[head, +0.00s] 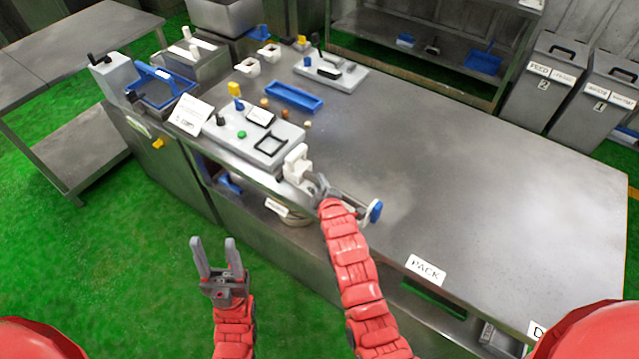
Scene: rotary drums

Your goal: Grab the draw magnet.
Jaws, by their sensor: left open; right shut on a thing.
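My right gripper (322,184) is shut at the front edge of the steel table, just right of a white block (297,162). It appears to be shut on the draw magnet, a thin bar that runs from the jaws to a round blue and white end (375,211) on the right. The jaws and my arm hide part of the bar, so the exact grip is hard to see. My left gripper (215,243) is open and empty, its fingers pointing up over the green floor in front of the table.
A grey control panel (262,140) with buttons stands left of the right gripper. Behind it lie a blue tray (293,96) and several small knobs. The steel table (480,170) is clear to the right. A PACK label (426,269) marks its front edge.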

